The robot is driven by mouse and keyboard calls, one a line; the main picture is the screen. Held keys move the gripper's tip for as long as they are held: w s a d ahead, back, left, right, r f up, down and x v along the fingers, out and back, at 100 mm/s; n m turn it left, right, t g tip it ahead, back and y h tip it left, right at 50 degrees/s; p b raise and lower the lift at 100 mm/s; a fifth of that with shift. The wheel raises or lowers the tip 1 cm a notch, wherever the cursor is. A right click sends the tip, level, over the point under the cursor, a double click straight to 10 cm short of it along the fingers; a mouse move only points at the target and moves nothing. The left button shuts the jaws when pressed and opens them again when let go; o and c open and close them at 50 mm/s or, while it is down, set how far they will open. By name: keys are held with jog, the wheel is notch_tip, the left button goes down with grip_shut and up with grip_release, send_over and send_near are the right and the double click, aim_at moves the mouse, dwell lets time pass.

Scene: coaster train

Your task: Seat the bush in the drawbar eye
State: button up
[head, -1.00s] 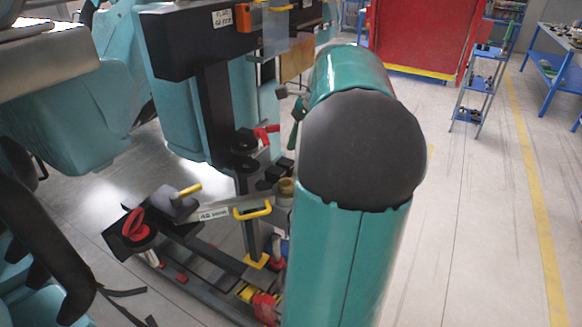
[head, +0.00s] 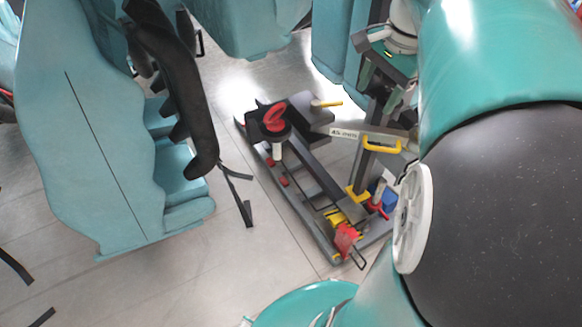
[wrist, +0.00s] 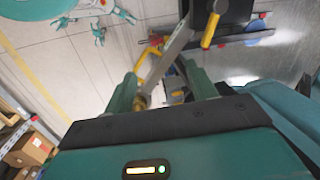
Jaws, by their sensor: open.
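The drawbar is a grey bar with a white label (head: 345,133) and a yellow loop handle (head: 383,146). It crosses the middle of the head view, and its eye end is largely hidden there. In the wrist view the grey bar (wrist: 172,48) runs down between my fingers. A brass-coloured ring, which looks like the bush (wrist: 142,101), shows at its lower end beside my left finger. I cannot tell how deep it sits in the eye. My gripper (wrist: 160,76) is open, its teal fingers astride the bar end. In the head view my gripper (head: 402,103) is above the drawbar's right end.
Teal train seats (head: 90,130) stand at left. Cardboard boxes (wrist: 28,150) show in the wrist view.

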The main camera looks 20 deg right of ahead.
jog(key=s+a+f+n+t, duration=0.1)
jog(key=s+a+f+n, duration=0.1)
jog(key=a+n, duration=0.3)
jog(key=s+a+f+n+t, duration=0.1)
jog(key=s+a+f+n, duration=0.1)
jog(key=a+n, duration=0.3)
jog(key=s+a+f+n+t, duration=0.2)
jog(key=a+n, duration=0.4)
jog(key=a, duration=0.5)
jog(key=shift+s+a+f+h, duration=0.25)
jog(key=shift+a+f+h, duration=0.05)
jog(key=shift+a+h, duration=0.1)
jog(key=shift+d, duration=0.15)
